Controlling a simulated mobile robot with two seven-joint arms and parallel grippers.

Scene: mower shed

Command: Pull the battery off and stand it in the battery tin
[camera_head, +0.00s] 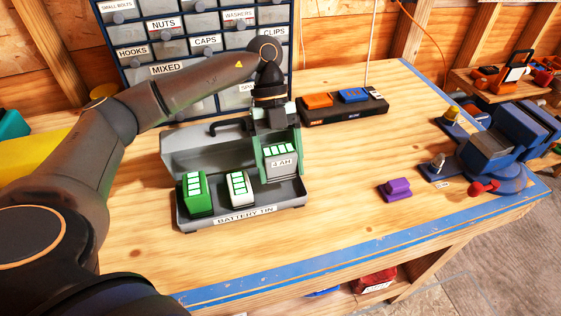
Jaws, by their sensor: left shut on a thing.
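The battery tin (246,217) is a grey open box labelled BATTERY TIN, with its lid raised at the back. A green battery (194,195) stands in its left part and a white-topped battery (239,190) stands in its middle. My left gripper (277,160) points down over the right part of the tin. It is shut on a grey battery (281,166) marked 4 AH, held upright. The battery's lower end is at the tin's right part; I cannot tell whether it touches the floor of the tin. My right gripper is not in view.
A black charger (343,110) with orange and blue blocks stands behind the tin. A purple block (395,189) lies to the right, and a blue vise (490,150) stands at the bench's right end. Labelled drawers (195,60) stand at the back. The bench front is clear.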

